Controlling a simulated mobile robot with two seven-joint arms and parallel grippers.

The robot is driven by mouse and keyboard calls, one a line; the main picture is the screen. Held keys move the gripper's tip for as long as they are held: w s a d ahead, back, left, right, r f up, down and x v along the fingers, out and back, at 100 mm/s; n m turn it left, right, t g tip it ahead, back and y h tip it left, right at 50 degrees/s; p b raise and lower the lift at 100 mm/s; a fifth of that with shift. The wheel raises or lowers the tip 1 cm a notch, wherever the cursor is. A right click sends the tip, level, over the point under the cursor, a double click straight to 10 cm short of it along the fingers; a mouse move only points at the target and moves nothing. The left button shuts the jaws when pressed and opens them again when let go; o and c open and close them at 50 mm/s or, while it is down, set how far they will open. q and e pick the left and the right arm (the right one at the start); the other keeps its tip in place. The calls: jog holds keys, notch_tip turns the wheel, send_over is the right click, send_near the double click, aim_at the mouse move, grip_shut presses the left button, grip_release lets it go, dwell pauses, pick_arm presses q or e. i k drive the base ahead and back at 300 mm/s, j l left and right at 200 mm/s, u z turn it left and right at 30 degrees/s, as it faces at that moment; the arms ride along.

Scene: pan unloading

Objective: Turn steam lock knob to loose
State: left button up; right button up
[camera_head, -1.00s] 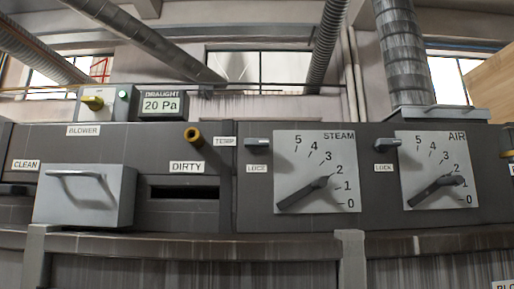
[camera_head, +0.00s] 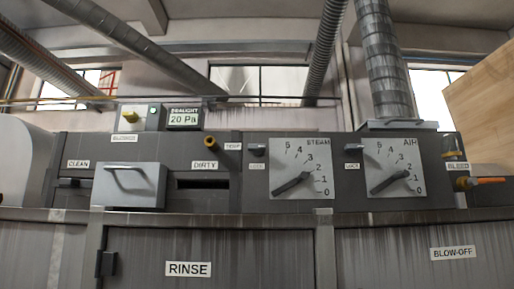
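The steam lock knob (camera_head: 257,149) is a small dark knob with a pale grey end. It sits above a "LOCK" label (camera_head: 257,166) at the left edge of the steam dial plate (camera_head: 300,168), and its lever part lies roughly horizontal. The steam dial's dark pointer (camera_head: 293,183) slants from lower left to upper right, its upper end near the 2. A similar air lock knob (camera_head: 354,149) sits left of the air dial plate (camera_head: 395,168). Neither of my grippers shows in the head view.
A grey handled drawer box (camera_head: 129,186) juts out under the "CLEAN" label, beside a dark slot (camera_head: 203,184) under "DIRTY". An orange-handled valve (camera_head: 487,181) is at right by "BLEED". A wooden box (camera_head: 490,110) stands at the right edge. Cabinet doors with "RINSE" (camera_head: 188,269) are below.

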aim_at(256, 149)
jog(key=i+j+z, duration=0.35)
jog(key=j, duration=0.25)
jog(key=i+j+z, duration=0.15)
jog(key=j, duration=0.2)
jog(key=i, duration=0.05)
